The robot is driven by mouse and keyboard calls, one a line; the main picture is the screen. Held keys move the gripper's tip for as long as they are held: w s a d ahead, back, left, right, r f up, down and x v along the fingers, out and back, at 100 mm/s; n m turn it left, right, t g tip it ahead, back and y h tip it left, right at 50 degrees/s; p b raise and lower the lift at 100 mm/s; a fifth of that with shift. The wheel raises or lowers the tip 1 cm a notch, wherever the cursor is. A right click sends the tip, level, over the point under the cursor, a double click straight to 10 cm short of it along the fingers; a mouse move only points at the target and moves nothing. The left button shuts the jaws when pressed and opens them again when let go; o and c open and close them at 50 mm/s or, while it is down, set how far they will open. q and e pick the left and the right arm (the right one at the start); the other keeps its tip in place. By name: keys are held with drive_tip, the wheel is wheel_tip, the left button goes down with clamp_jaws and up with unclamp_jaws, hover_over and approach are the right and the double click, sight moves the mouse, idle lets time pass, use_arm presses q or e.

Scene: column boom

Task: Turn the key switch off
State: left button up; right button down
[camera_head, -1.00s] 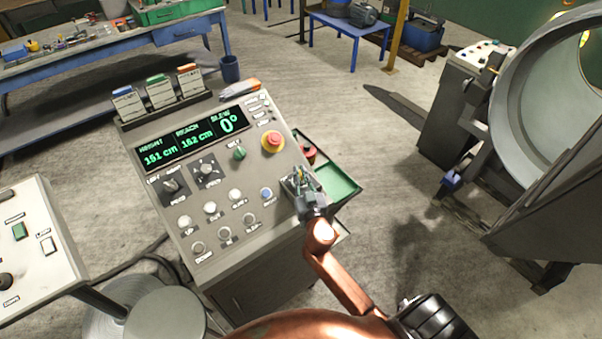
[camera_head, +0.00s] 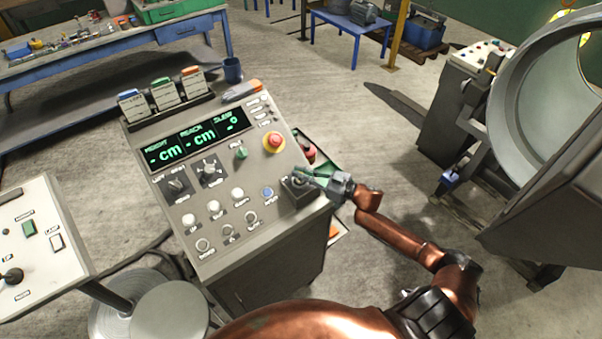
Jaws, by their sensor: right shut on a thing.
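The key switch (camera_head: 296,190) is a dark square block at the right edge of the grey sloping control console (camera_head: 225,252). My right gripper (camera_head: 311,177) reaches it from the right, with the wrist lying to the right of the console. Its fingers are shut on the key, which is small and mostly hidden by them. The console display (camera_head: 197,140) shows dashes in place of numbers for height, reach and slew. My left gripper is out of view.
A red emergency stop button (camera_head: 274,141) and a green knob (camera_head: 241,152) sit above the key switch. A green tray (camera_head: 318,163) hangs at the console's right side. A white panel (camera_head: 40,250) stands at left. A large metal cylinder (camera_head: 535,90) is at right.

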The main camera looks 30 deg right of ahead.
drive_tip(key=shift+d+f+n+g+y+b, duration=0.1)
drive_tip(key=shift+f+n+g+y+b, duration=0.05)
drive_tip(key=shift+n+g+y+b, duration=1)
drive_tip(key=shift+y, duration=0.25)
drive_tip(key=c, duration=2)
unclamp_jaws()
drive_tip(key=shift+c, duration=0.2)
drive_tip(key=v, duration=1.2)
